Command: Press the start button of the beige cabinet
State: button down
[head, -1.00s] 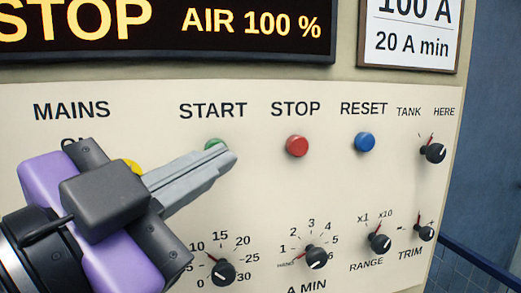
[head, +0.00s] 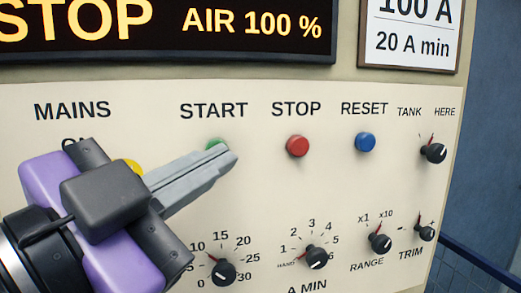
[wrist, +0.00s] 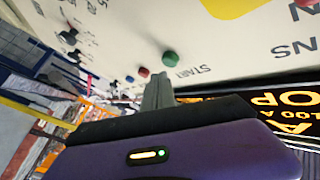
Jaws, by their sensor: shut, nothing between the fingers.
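The beige cabinet panel (head: 260,190) fills most of the head view. Its green start button (head: 216,144) sits under the label START, mostly hidden behind my fingertips. My gripper (head: 230,157) is shut and empty, its grey fingers pointing right and slightly up across the lower part of the button. In the wrist view the green button (wrist: 170,57) shows whole, just beyond the tips of my gripper (wrist: 158,74), with a small offset to the right. I cannot tell whether the tips touch the panel; they appear apart from the button.
A red stop button (head: 297,146) and a blue reset button (head: 365,142) are to the right. Several black knobs, such as the A MIN knob (head: 316,257), are below. A yellow part (head: 134,167) shows behind my gripper. The display (head: 165,30) reads STOP, AIR 100 %.

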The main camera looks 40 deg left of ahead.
jog(key=shift+w+a, duration=0.1)
dwell(0.3)
jog(key=shift+w+a, duration=0.2)
jog(key=shift+w+a+b, duration=0.3)
jog(key=shift+a+b, duration=0.1)
dwell(1.0)
dwell(0.3)
jog(key=shift+s+d, duration=0.6)
jog(key=shift+d, duration=0.1)
jog(key=shift+s, duration=0.1)
jog(key=s+d, duration=0.1)
jog(key=d, duration=0.1)
jog(key=s+d+b, duration=0.1)
jog(key=s, duration=0.1)
jog(key=shift+d, duration=0.4)
dwell(0.4)
